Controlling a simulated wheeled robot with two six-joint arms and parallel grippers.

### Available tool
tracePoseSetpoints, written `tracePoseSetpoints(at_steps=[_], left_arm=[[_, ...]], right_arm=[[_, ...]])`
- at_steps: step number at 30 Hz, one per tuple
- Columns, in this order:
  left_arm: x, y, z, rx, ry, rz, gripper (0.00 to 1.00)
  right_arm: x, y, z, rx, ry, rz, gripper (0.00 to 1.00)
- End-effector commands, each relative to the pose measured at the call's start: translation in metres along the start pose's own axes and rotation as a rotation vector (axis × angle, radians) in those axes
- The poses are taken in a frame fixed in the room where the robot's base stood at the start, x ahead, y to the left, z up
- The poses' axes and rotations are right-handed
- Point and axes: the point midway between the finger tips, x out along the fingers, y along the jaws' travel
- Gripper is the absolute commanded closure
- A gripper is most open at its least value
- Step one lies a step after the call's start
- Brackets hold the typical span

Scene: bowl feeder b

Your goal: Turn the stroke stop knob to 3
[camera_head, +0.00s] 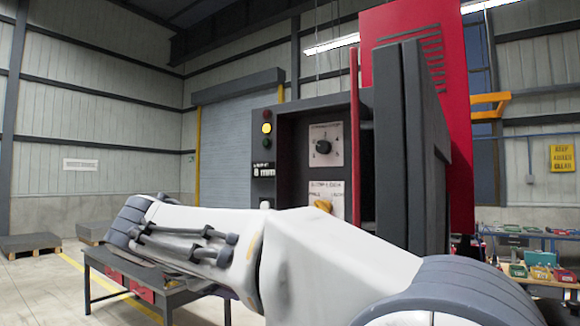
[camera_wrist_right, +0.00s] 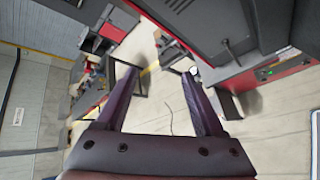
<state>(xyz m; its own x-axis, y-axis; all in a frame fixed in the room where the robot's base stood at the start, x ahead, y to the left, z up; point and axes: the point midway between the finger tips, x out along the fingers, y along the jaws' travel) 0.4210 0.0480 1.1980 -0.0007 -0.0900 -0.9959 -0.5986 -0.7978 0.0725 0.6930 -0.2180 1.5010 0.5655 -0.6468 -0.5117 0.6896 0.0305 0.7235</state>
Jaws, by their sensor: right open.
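In the head view a black round knob (camera_head: 323,147) sits on a white dial plate (camera_head: 333,158) on the front of a dark machine (camera_head: 287,130). The plate's lettering and the pointer's exact mark are too small to read surely. Below it is a second white plate (camera_head: 338,190) with a yellow knob (camera_head: 323,205), partly hidden by my arm. A black display (camera_head: 263,172) left of the plates reads 8 mm. My right gripper (camera_wrist_right: 159,74) is open and empty in the right wrist view, its fingers apart over the floor. The knobs cannot be identified there. My left gripper is out of view.
My white arm crosses the front of the machine in the head view. A red upright panel (camera_head: 424,45) and dark door stand right of the plates. A dark table (camera_head: 115,266) stands at lower left. A bench with coloured bins (camera_head: 540,272) stands at right.

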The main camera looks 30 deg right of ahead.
Motion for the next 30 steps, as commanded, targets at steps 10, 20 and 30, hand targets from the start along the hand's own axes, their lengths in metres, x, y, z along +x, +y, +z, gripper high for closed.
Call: tracePoseSetpoints(at_steps=[10,20,30], left_arm=[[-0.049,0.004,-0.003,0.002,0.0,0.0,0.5],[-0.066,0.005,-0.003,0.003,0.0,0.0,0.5],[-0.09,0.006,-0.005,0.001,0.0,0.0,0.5]], right_arm=[[-0.068,0.152,0.197,-0.1,-0.581,0.168,0.3],[-0.05,0.167,0.235,-0.106,-0.639,0.166,0.3],[-0.004,0.177,0.267,-0.106,-0.635,0.169,0.3]])
